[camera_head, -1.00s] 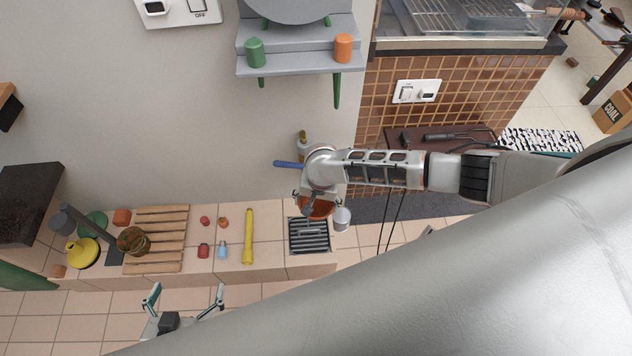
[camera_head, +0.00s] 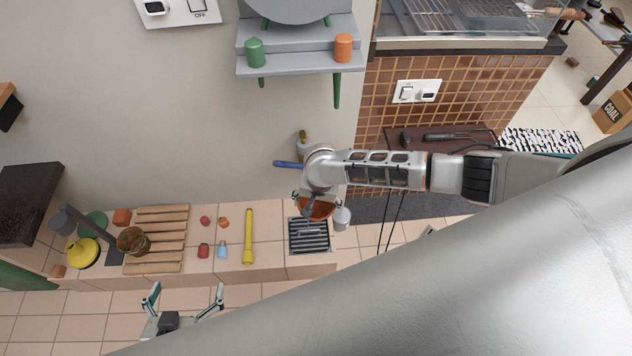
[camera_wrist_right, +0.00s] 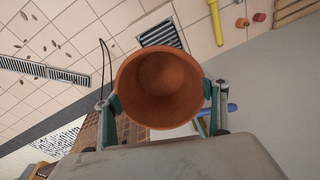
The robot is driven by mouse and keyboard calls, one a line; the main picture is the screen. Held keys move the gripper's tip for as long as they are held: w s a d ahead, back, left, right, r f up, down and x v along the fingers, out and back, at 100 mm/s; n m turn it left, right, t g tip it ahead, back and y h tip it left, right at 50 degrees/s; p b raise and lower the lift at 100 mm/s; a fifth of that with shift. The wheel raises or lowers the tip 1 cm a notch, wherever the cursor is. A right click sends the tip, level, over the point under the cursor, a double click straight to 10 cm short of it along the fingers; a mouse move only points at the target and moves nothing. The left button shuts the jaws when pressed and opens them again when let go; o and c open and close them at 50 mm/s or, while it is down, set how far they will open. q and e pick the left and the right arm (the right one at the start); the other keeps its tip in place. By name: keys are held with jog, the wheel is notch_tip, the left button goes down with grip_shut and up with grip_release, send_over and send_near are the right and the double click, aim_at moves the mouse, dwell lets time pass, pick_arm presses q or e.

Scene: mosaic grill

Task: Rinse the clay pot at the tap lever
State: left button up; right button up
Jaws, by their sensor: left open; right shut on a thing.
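The orange clay pot (camera_wrist_right: 160,88) sits between the fingers of my right gripper (camera_wrist_right: 162,105), which is shut on it. In the right wrist view I look into its open, empty-looking inside. In the head view the pot (camera_head: 318,209) shows partly under my right wrist, above the drain grate (camera_head: 308,236). The blue tap lever (camera_head: 288,164) sticks out from the wall just left of my right wrist, on a tap partly hidden by the wrist. My left gripper (camera_head: 183,298) is open and empty, in front of the counter's front edge.
On the counter left of the grate are a yellow stick (camera_head: 248,236), several small red and blue items, a wooden slat rack (camera_head: 160,250) and a brown pot (camera_head: 133,240). A grey shelf (camera_head: 298,60) hangs above.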

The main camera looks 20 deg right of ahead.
jog(key=shift+s+a+r, duration=0.25)
jog(key=shift+s+r, duration=0.35)
jog(key=shift+s, duration=0.05)
jog(key=shift+s+a+r, duration=0.3)
jog(key=shift+s+r, duration=0.25)
jog(key=shift+s, duration=0.15)
jog(key=shift+s+a+r, duration=0.25)
jog(key=shift+s+r, duration=0.35)
jog(key=shift+s, duration=0.05)
